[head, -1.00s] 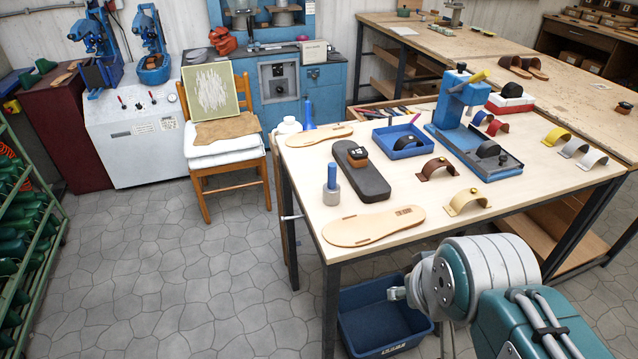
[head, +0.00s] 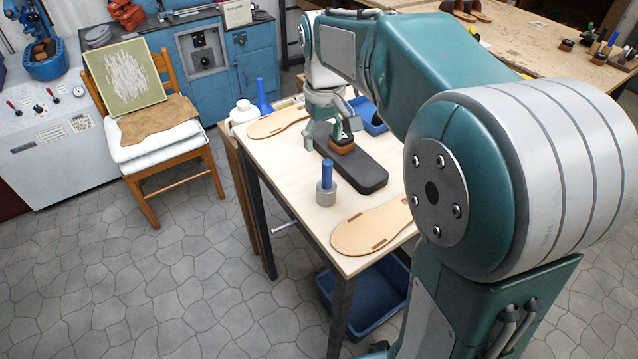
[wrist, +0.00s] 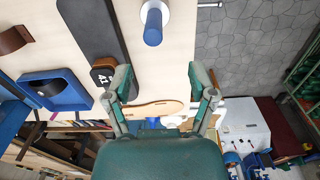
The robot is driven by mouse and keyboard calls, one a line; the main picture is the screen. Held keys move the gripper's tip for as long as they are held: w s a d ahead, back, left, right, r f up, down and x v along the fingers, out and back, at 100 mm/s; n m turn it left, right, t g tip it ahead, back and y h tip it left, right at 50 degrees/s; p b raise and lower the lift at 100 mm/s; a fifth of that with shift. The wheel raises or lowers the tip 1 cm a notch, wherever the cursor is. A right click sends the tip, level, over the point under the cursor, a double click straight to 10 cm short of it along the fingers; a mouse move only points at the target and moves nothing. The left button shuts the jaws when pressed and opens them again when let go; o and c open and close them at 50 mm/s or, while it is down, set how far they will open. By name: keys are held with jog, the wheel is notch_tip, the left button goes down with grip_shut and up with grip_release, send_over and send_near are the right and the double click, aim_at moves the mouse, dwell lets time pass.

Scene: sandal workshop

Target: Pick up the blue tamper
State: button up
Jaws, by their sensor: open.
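The blue tamper (head: 326,185) stands upright on the pale table, a blue handle on a grey metal cylinder. In the wrist view the tamper (wrist: 153,22) is at the top centre, its handle towards me, beyond my fingertips. My gripper (head: 324,137) is open and empty, over the table behind the tamper, close to the dark pad's far end. In the wrist view the two fingers of my gripper (wrist: 162,72) are spread wide with nothing between them at the tips. My arm hides much of the table's right side in the head view.
A dark pad (head: 368,177) carries a brown-and-black block (head: 341,145) near my gripper. A tan sole (head: 372,229) lies in front, another (head: 276,123) behind. A blue bottle (head: 263,97) and a white one (head: 243,112) stand at the back left. A blue bin (head: 372,298) is below.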

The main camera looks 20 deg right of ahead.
aim_at(325, 160)
jog(key=shift+w+d+f, duration=0.2)
jog(key=shift+w+d, duration=0.1)
jog(key=shift+w, duration=0.05)
jog(key=f, duration=0.5)
jog(key=shift+s+d+f, duration=0.15)
jog(key=shift+d+f, duration=0.05)
jog(key=shift+a+f, duration=0.25)
jog(key=shift+f, duration=0.05)
jog(key=f, duration=0.4)
jog(key=shift+s+d+f, duration=0.25)
jog(key=shift+s, duration=0.05)
jog(key=shift+d+f, duration=0.15)
jog(key=shift+a, duration=0.3)
grip_shut()
